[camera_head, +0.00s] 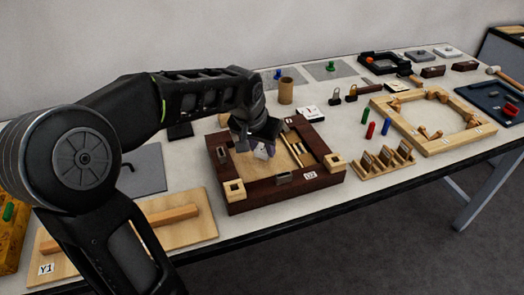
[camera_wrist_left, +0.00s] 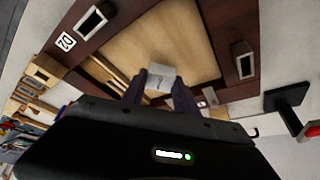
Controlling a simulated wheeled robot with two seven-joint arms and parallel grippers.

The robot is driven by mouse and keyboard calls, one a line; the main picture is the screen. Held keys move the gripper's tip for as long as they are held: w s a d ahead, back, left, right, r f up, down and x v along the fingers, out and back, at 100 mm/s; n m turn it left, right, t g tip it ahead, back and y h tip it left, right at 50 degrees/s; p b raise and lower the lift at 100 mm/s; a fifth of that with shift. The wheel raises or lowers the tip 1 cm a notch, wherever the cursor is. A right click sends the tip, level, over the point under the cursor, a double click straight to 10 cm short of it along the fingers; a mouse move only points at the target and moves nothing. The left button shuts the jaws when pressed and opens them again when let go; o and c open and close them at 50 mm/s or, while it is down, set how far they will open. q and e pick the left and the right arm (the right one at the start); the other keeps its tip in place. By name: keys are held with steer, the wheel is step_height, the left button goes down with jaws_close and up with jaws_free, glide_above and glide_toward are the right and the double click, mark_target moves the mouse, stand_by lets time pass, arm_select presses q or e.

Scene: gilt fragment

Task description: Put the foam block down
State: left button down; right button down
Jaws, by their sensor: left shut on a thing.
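The foam block looks like a small pale grey-white block (camera_wrist_left: 161,78) between the two fingers of my left gripper (camera_wrist_left: 160,88) in the wrist view. In the head view the block (camera_head: 262,152) shows just below my left gripper (camera_head: 258,143). The gripper is shut on it, over the light wooden floor inside a dark brown wooden frame (camera_head: 240,202). I cannot tell whether the block touches that floor. My right gripper is not in view.
The brown frame has pale corner blocks and thin wooden strips (camera_head: 296,148) inside. A slotted wooden rack (camera_head: 385,163) and red, green and blue pegs (camera_head: 371,130) stand to its right. A light wooden frame (camera_head: 425,140) lies beyond. A wooden board (camera_head: 190,226) with a bar lies front left.

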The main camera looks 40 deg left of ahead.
arm_select(q)
steer(key=shift+f, duration=0.9)
steer(key=shift+f, duration=0.2)
steer(key=c, duration=0.9)
jaws_free()
steer(key=shift+c, duration=0.2)
steer(key=shift+r, duration=0.15)
steer(key=shift+r, duration=0.2)
steer(key=shift+s+r, duration=0.1)
steer(key=shift+r, duration=0.2)
steer(key=v, duration=1.1)
